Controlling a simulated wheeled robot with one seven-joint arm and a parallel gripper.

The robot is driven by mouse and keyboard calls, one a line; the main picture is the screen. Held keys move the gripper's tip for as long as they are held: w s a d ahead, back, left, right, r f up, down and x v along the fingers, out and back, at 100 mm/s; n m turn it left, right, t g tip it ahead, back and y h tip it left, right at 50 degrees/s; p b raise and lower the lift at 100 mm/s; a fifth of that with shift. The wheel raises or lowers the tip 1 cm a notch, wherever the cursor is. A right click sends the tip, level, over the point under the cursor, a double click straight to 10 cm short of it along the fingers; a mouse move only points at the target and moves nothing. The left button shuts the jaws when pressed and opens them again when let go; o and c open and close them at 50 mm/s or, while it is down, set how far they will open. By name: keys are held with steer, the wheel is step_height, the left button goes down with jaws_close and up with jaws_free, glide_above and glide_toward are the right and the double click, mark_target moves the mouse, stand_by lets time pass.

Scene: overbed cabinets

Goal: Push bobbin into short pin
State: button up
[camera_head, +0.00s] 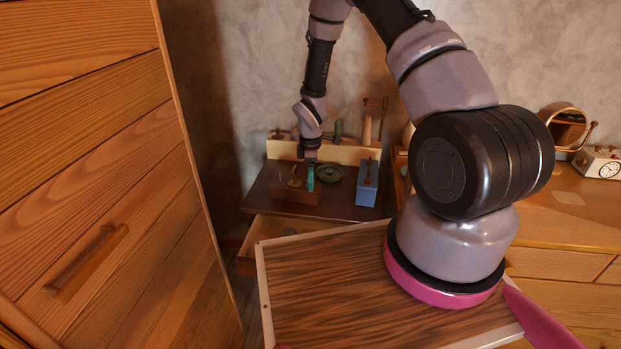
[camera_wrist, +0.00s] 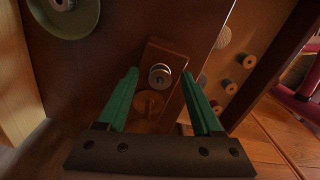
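My gripper (camera_head: 310,180) is low over a reddish-brown block (camera_head: 290,193) on the dark cabinet top. In the wrist view my gripper (camera_wrist: 159,76) is open, its two green fingers apart on either side of the block (camera_wrist: 178,52). A round metallic piece (camera_wrist: 160,75), possibly the short pin seen end-on, shows between the fingertips. A round wooden piece (camera_wrist: 148,103) lies nearer the palm; I cannot tell whether it is the bobbin. I see nothing clamped between the fingers. Several small spool-like pieces (camera_wrist: 222,83) are to the right in the wrist view.
A blue block (camera_head: 367,185) with an upright piece stands right of my gripper. A green round dish (camera_head: 329,173) is behind it. A pale wooden rail (camera_head: 345,152) with upright pieces runs along the back. An open drawer (camera_head: 283,232) is in front; a tall wooden cabinet (camera_head: 95,170) is left.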

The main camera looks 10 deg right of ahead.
step_height(320, 180, up, 11)
stand_by(0.7)
stand_by(1.1)
